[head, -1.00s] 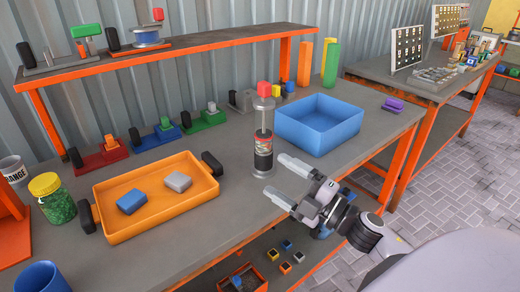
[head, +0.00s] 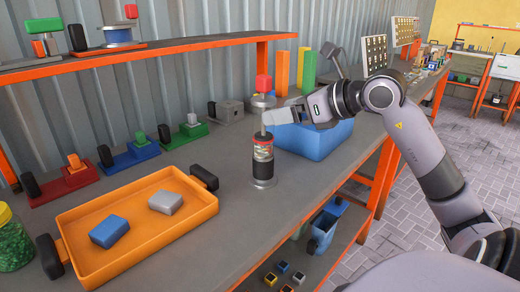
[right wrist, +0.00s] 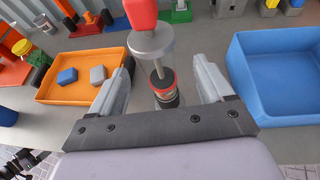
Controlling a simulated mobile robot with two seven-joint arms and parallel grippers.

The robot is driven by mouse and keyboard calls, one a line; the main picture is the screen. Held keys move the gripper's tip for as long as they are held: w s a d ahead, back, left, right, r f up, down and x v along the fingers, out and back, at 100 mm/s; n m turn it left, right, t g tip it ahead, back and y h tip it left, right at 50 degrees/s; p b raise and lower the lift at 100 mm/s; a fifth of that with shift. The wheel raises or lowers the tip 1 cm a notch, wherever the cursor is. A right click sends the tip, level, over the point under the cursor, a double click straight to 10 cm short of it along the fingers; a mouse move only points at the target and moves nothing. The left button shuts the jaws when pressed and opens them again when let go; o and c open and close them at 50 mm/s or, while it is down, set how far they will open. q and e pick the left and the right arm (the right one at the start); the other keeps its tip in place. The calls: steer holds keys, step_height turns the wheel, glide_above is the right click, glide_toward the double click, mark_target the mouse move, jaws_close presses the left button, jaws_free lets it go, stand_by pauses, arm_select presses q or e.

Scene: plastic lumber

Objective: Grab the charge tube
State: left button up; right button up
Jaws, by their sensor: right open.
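The charge tube (head: 263,158) appears to be the upright cylinder with black ends, red bands and a clear middle. It stands in a metal holder with a rod, a disc and a red knob (head: 263,83) above. In the right wrist view the tube (right wrist: 164,88) shows below the disc, between the fingers. My right gripper (head: 282,112) is open and empty at about the height of the rod, just above and right of the tube. Its fingers (right wrist: 160,85) lie either side of the holder in the wrist view; contact cannot be told. My left gripper is not in view.
An orange tray (head: 140,262) with a blue and a grey block lies left of the tube. A blue bin (head: 315,142) stands behind my right gripper. A raised shelf (head: 180,46) runs along the back. The bench front near the tube is clear.

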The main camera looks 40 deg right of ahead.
mark_target(263, 143)
steer(key=shift+f+p+x, duration=0.1)
steer(key=shift+p+x, duration=0.25)
steer(key=shift+x, duration=1.15)
steer(key=shift+f+p+x, duration=0.15)
steer(key=shift+p+x, duration=0.2)
steer(key=shift+x, duration=1.2)
steer(key=shift+s+a, duration=0.15)
jaws_close()
